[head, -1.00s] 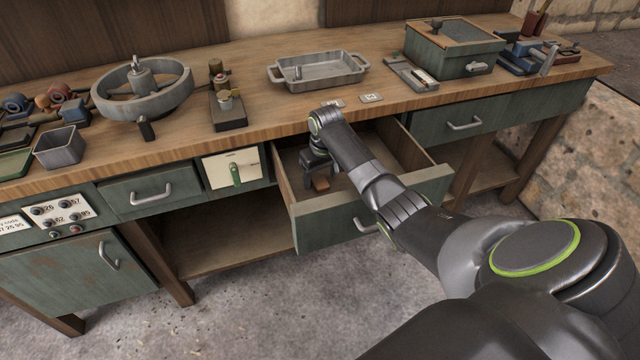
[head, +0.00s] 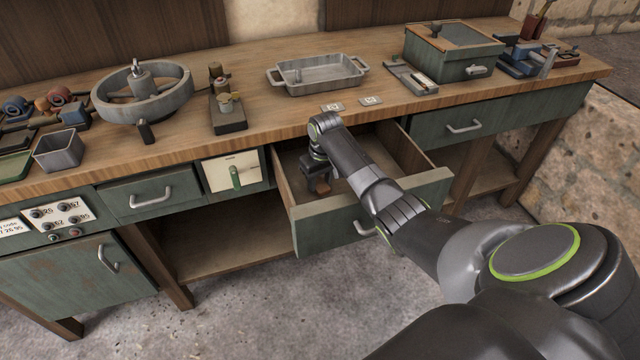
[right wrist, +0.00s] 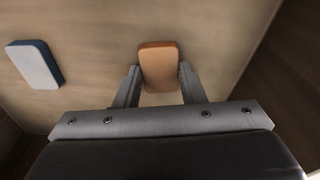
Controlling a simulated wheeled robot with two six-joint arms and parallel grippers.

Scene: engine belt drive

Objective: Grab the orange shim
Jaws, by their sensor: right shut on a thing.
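The orange shim (right wrist: 159,68) is a small rounded block in the right wrist view, between the two fingers of my right gripper (right wrist: 159,85). The fingers touch it on both sides, so the gripper is shut on it. In the head view my right gripper (head: 319,186) reaches down inside the open drawer (head: 345,209), and the shim shows only as a small brownish patch below it. I cannot tell whether the shim touches the drawer floor. My left gripper is not in view.
A blue and white block (right wrist: 35,64) lies on the drawer floor left of the shim. The drawer walls stand close around my right gripper. On the bench above are a metal tray (head: 318,86), a handwheel (head: 142,105) and a green box (head: 452,58).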

